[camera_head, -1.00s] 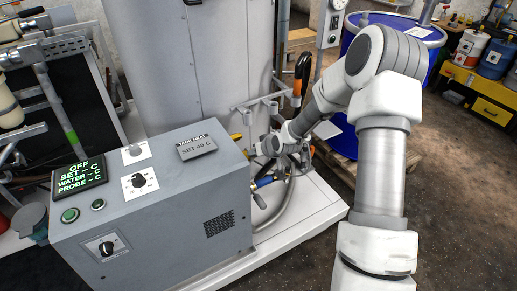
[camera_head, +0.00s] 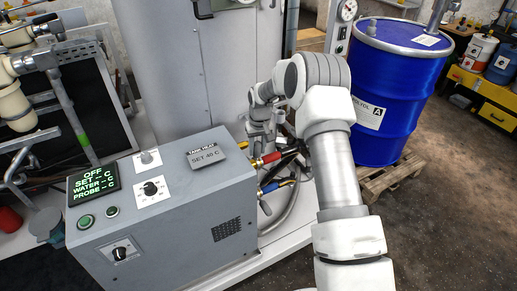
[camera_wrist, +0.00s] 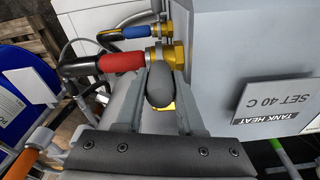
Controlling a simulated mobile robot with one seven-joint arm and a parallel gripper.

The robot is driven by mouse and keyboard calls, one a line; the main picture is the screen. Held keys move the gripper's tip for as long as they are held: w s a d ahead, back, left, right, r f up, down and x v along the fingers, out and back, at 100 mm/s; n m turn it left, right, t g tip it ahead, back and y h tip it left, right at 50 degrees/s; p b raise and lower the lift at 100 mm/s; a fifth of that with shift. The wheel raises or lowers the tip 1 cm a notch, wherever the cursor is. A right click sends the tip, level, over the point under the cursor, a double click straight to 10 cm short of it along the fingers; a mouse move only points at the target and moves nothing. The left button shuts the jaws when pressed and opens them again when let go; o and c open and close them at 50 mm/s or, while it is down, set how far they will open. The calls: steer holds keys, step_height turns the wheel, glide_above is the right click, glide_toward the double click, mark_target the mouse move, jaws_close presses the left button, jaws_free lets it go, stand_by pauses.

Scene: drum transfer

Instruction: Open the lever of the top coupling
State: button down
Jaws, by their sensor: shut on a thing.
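The top coupling is a brass fitting (camera_wrist: 174,54) on the grey heater box, with a red-sleeved hose (camera_wrist: 118,62) running off to the left in the wrist view. The red hose also shows in the head view (camera_head: 267,159). My gripper (camera_wrist: 158,82) is shut on a dark grey rounded lever (camera_wrist: 160,88), which sits between the two fingers in front of the brass fitting. The lever hides part of the coupling. In the head view my gripper (camera_head: 262,134) is just above the red hose, and the lever cannot be made out there.
A blue-sleeved hose (camera_wrist: 124,33) on a second brass fitting lies close beside the red one. The grey heater box (camera_head: 170,215) with its "SET 40 C" plate (camera_head: 217,160) stands close by. A blue drum (camera_head: 392,85) on a wooden pallet is to the right.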

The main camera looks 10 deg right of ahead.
steer(key=shift+w, duration=0.15)
stand_by(0.4)
steer(key=c, duration=0.5)
jaws_free()
steer(key=r, duration=0.5)
steer(key=s+r, duration=0.1)
steer(key=r, duration=1.1)
steer(key=shift+s+d+r, duration=0.15)
steer(key=shift+s, duration=0.05)
steer(key=shift+r, duration=0.1)
